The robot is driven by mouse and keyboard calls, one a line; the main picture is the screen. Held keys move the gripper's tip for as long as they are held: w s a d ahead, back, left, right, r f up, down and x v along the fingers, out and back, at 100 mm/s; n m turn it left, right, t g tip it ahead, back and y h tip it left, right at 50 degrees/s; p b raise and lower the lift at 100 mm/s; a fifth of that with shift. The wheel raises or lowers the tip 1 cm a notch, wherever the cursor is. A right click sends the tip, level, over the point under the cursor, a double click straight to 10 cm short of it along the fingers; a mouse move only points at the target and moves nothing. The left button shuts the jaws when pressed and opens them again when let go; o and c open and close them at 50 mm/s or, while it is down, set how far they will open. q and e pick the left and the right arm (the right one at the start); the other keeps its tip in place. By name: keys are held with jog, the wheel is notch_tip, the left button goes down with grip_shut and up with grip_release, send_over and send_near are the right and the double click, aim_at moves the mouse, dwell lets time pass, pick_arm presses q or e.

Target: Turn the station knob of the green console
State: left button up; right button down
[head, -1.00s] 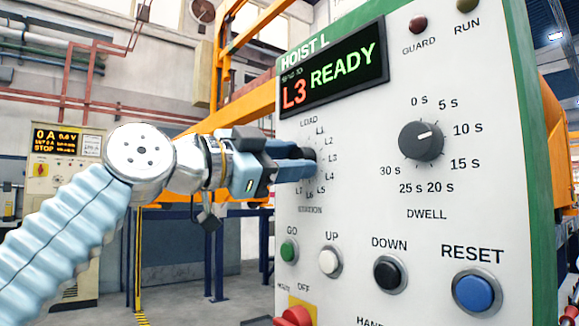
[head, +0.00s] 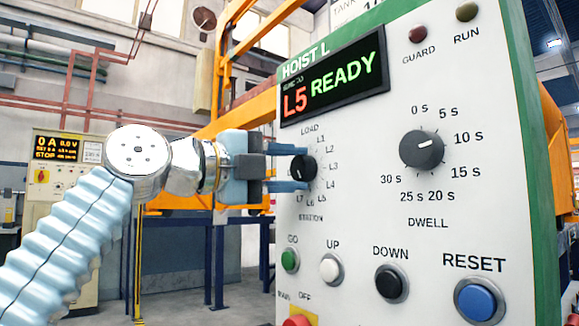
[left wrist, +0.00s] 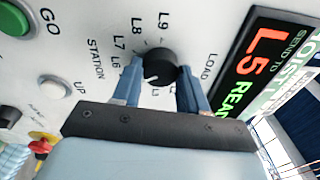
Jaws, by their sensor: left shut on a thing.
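The green console (head: 546,200) has a pale face and a green edge, and fills the right of the head view. Its station knob (head: 304,168) is small, black and round, ringed by the labels LOAD and L1 onward. It also shows in the left wrist view (left wrist: 160,66). My left gripper (head: 298,169) is shut on this knob, one blue finger above and one below it in the head view. In the left wrist view the fingers (left wrist: 163,82) flank the knob. The display (head: 333,88) reads L5 READY. My right gripper is out of view.
The larger dwell knob (head: 422,150) sits right of the station knob. GO (head: 290,260), UP (head: 331,268), DOWN (head: 391,283) and RESET (head: 478,300) buttons lie below. A red switch (head: 297,321) shows at the bottom edge. A cabinet (head: 62,220) stands far left.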

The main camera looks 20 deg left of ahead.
pick_arm(q)
jog(key=m+p, duration=0.1)
jog(key=m, duration=0.5)
jog(key=shift+m+g, duration=0.3)
jog(key=shift+g, duration=0.1)
jog(key=m+y, duration=0.1)
jog(key=m, duration=0.3)
jog(key=shift+m+p, duration=0.3)
jog(key=shift+m, duration=0.1)
jog(key=o, duration=1)
jog(key=shift+o, duration=0.2)
jog(key=shift+a, duration=0.1)
